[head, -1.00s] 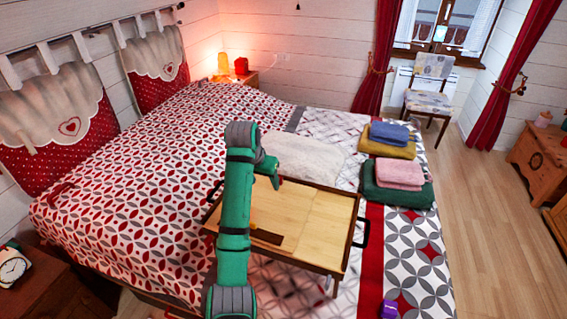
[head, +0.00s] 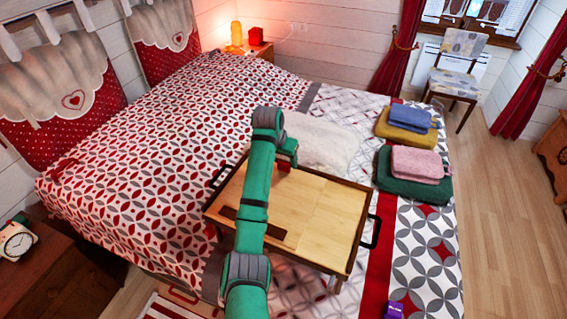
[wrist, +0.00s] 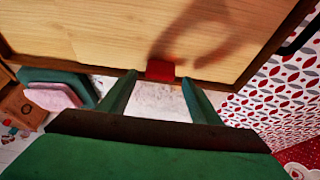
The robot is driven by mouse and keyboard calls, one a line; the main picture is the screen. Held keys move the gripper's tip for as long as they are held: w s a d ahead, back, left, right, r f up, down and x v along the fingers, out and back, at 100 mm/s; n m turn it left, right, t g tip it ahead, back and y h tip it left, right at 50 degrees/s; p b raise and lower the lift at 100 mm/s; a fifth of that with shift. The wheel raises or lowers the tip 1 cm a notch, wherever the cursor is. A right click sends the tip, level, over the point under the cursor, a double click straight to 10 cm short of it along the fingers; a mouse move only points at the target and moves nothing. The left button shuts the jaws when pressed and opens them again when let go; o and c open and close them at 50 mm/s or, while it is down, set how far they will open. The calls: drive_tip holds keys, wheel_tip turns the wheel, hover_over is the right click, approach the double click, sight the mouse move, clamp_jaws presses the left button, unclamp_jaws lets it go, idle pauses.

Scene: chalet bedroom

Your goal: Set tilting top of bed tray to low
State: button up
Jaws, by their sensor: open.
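The bed tray (head: 362,228) stands on the bed, a pale wood panel in a dark frame with black side handles. Its tilting top (head: 320,215) looks flat or nearly so; I cannot tell its exact angle. A small red tab (wrist: 160,70) sits at the tray's edge in the wrist view and shows as a red spot in the head view (head: 284,166). My gripper (wrist: 160,78) is open and empty, its two green fingers spread either side of the tab, with gaps visible. My gripper is at the tray's far edge in the head view (head: 287,157). My arm covers part of the tray.
A white fluffy blanket (head: 325,145) lies just behind the tray. Folded towels in blue (head: 410,117), yellow, pink (head: 417,163) and green are stacked to its right. A dark strip (head: 230,213) lies on the tray's left part. Wooden floor (head: 490,230) is clear at right.

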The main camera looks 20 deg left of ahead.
drive_tip(key=shift+w+d+f, duration=0.15)
drive_tip(key=shift+f, duration=0.35)
drive_tip(key=shift+w+d+f, duration=0.15)
drive_tip(key=shift+f, duration=0.35)
drive_tip(key=shift+a+f, duration=0.35)
drive_tip(key=shift+f, duration=0.05)
